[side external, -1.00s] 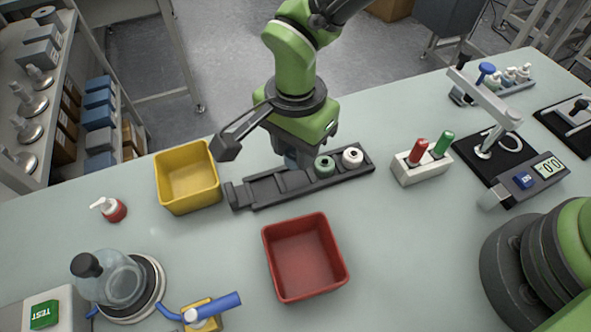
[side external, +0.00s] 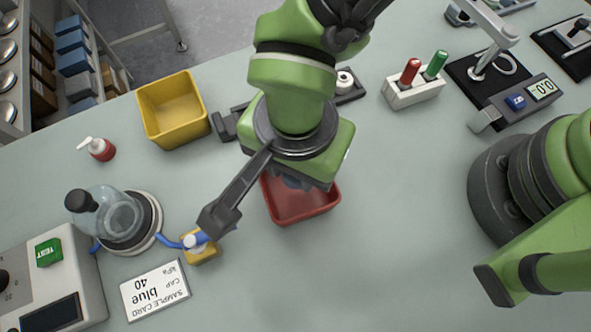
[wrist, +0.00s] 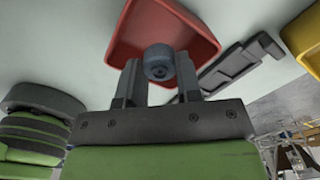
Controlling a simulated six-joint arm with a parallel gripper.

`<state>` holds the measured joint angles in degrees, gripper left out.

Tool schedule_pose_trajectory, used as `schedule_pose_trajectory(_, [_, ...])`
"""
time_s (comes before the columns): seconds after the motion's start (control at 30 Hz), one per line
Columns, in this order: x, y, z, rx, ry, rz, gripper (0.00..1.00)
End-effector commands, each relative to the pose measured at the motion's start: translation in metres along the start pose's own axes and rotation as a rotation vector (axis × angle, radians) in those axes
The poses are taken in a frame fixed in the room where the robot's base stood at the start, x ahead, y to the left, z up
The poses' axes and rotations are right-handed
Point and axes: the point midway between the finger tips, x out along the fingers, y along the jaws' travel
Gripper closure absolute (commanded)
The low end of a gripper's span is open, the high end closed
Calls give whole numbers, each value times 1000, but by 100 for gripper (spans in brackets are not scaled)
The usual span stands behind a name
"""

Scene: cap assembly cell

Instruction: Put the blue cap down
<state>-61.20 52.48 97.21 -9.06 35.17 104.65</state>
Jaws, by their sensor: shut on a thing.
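My gripper (wrist: 160,74) is shut on the blue cap (wrist: 158,60), a dull blue-grey round piece with a small hole, held between the two fingertips in the wrist view. Behind the cap lies the red bin (wrist: 194,32). In the side view my gripper (side external: 302,184) is over the back part of the red bin (side external: 304,212), mostly covered by my wrist. The cap is hidden there, and its height above the bin floor cannot be told.
The dark rack (side external: 224,126) lies behind the red bin, largely hidden by my arm. A yellow bin (side external: 173,110) stands to its left. A yellow block with a blue lever (side external: 202,236) and a sample card reading blue (side external: 155,290) are at front left.

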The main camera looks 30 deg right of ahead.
Motion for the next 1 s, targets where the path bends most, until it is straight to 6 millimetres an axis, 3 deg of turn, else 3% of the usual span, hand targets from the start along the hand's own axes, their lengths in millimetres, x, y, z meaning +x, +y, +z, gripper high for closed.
schedule_pose_trajectory(0.3, [42,0,0,1,0,2,78])
schedule_pose_trajectory(0.83, [50,0,0,1,0,1,78])
schedule_pose_trajectory(0.87, [50,0,0,1,0,0,61])
schedule_pose_trajectory(1.0, [49,0,0,1,0,0,57])
